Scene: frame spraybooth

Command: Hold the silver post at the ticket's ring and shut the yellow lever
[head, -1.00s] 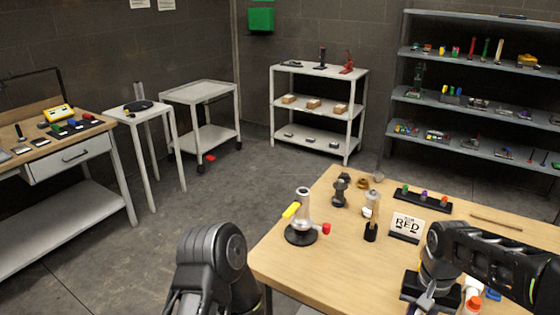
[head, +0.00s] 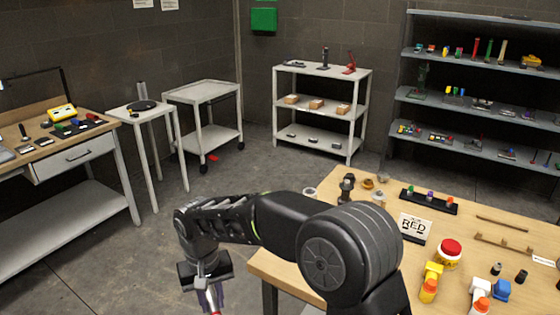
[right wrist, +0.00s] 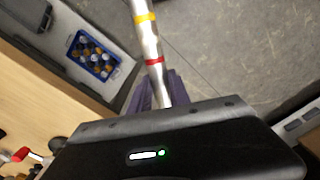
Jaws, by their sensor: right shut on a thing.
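My right gripper (head: 212,294) is shut on a silver post (right wrist: 146,40) out over the floor, left of the table. The post has a yellow ring (right wrist: 145,17) and a red ring (right wrist: 154,62). In the right wrist view the purple fingers (right wrist: 157,92) are around the post close to the red ring, which shows just beyond their tips. The ticket (head: 413,228) reads "RED" and stands on the table. The stand with the yellow lever is mostly hidden behind my right arm; its grey top (head: 309,192) shows. My left gripper is not in view.
A blue crate (right wrist: 93,55) lies below the table edge. Open floor lies around the gripper; a small side table (head: 140,108) stands further back.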

